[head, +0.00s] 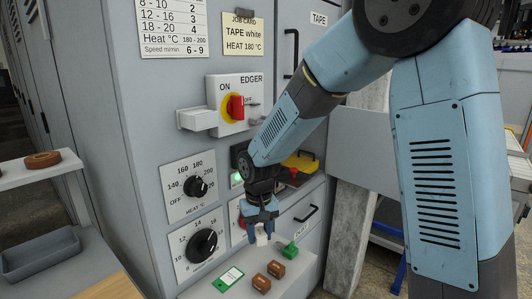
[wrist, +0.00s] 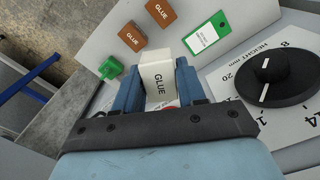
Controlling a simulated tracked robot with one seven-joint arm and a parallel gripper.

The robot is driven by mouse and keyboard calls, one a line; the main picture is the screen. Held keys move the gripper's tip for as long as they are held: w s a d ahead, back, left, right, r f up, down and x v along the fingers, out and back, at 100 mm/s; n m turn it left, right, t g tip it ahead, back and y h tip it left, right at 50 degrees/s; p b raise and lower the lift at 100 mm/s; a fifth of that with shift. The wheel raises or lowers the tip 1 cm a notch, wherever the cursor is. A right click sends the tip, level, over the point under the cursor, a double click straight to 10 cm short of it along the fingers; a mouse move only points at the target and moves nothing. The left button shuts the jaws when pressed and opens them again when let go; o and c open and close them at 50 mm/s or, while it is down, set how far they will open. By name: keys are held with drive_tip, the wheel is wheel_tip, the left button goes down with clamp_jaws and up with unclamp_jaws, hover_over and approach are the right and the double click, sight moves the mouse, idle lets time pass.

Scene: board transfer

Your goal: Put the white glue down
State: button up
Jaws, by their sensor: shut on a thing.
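The white glue (head: 261,240) is a small white block. In the wrist view, the white glue (wrist: 157,72) shows the word GLUE and sits between my two blue fingers. My gripper (head: 262,232) is shut on it and points down over the grey ledge (head: 205,290) at the foot of the machine. My gripper also shows in the wrist view (wrist: 158,92). I cannot tell whether the block touches the ledge. Two brown glue blocks (head: 275,269) (head: 261,283) lie on the ledge nearby.
A green-edged card (head: 228,279) and a green object (head: 290,251) lie on the ledge. The machine front close beside my gripper carries a heat knob (head: 195,187), a height knob (head: 202,243) and a red switch (head: 235,107). Ledge surface shows between these things.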

drive_tip(key=w+d+f+m, duration=0.3)
drive_tip(key=w+d+m, duration=0.4)
drive_tip(key=w+d, duration=1.65)
drive_tip(key=s+f+n, duration=0.1)
drive_tip(key=s+f, duration=0.3)
drive_tip(key=f, duration=0.5)
drive_tip(key=s+f+n, duration=0.2)
drive_tip(key=s+f, duration=0.3)
drive_tip(key=f, duration=0.5)
drive_tip(key=shift+s+d, duration=0.2)
drive_tip(key=shift+d, duration=0.15)
